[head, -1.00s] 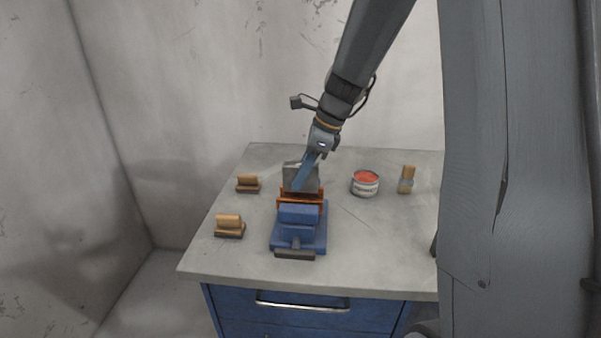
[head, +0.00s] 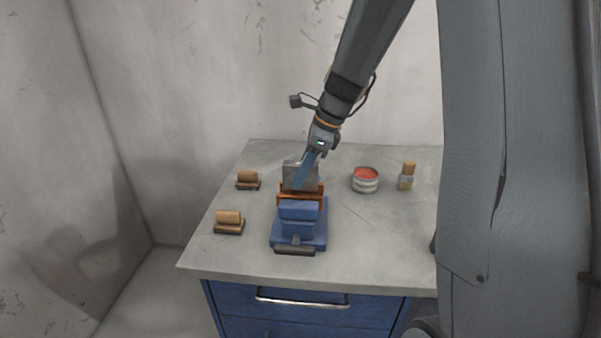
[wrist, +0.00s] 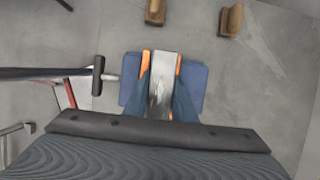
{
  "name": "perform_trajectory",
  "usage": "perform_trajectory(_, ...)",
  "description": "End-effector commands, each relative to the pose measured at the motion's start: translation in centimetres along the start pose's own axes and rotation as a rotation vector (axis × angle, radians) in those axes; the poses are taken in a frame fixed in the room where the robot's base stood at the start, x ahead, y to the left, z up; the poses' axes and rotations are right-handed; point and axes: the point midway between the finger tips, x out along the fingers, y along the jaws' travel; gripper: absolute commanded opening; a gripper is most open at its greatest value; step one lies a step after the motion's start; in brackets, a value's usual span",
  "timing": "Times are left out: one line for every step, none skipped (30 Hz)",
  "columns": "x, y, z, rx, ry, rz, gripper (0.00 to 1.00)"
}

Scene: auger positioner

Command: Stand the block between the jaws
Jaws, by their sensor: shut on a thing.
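The grey metal block (wrist: 162,88) stands roughly upright between the two orange jaws of the blue vise (head: 299,236). The near orange jaw (head: 299,197) hides its lower part in the head view, where its upper part (head: 290,171) shows above the jaws. My gripper (head: 302,178) reaches down from the upper right and is shut on the block, with one blue finger on each side in the wrist view. Orange jaw faces lie on both sides of the block there. I cannot tell whether its base touches the vise bed or whether the jaws press on it.
Two wooden-handled brushes (head: 248,180) (head: 229,222) lie left of the vise. An open tin with red contents (head: 366,179) and a small wood-topped bottle (head: 407,176) stand to the right. The vise's dark handle (head: 295,251) points to the front. The bench's front right (head: 375,250) is clear.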

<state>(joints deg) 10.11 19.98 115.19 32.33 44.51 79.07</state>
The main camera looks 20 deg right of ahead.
Motion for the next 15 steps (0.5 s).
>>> perform_trajectory(-0.02, -0.11, 0.05, -0.001, -0.001, -0.003, 0.00)
perform_trajectory(0.04, -0.11, 0.03, -0.001, -0.002, -0.003, 0.00)
perform_trajectory(0.12, -0.10, 0.00, -0.001, -0.002, -0.003, 0.00)
perform_trajectory(0.18, -0.10, -0.03, -0.001, -0.002, -0.003, 0.00)
perform_trajectory(0.24, -0.10, -0.05, -0.001, -0.002, -0.003, 0.00)
perform_trajectory(0.32, -0.10, -0.09, -0.001, -0.002, -0.003, 0.00)
perform_trajectory(0.38, -0.10, -0.11, -0.001, -0.002, -0.003, 0.00)
perform_trajectory(0.44, -0.10, -0.14, 0.000, -0.002, -0.003, 0.00)
perform_trajectory(0.52, -0.10, -0.17, 0.000, -0.002, -0.003, 0.00)
perform_trajectory(0.58, -0.10, -0.19, 0.000, -0.002, -0.003, 0.00)
perform_trajectory(0.64, -0.10, -0.22, 0.000, -0.002, -0.003, 0.00)
perform_trajectory(0.72, -0.10, -0.25, 0.000, -0.002, -0.003, 0.00)
perform_trajectory(0.79, -0.10, -0.28, 0.000, -0.002, -0.003, 0.00)
perform_trajectory(0.85, -0.09, -0.30, 0.000, -0.002, -0.003, 0.00)
perform_trajectory(0.93, -0.10, -0.34, 0.000, -0.002, -0.003, 0.00)
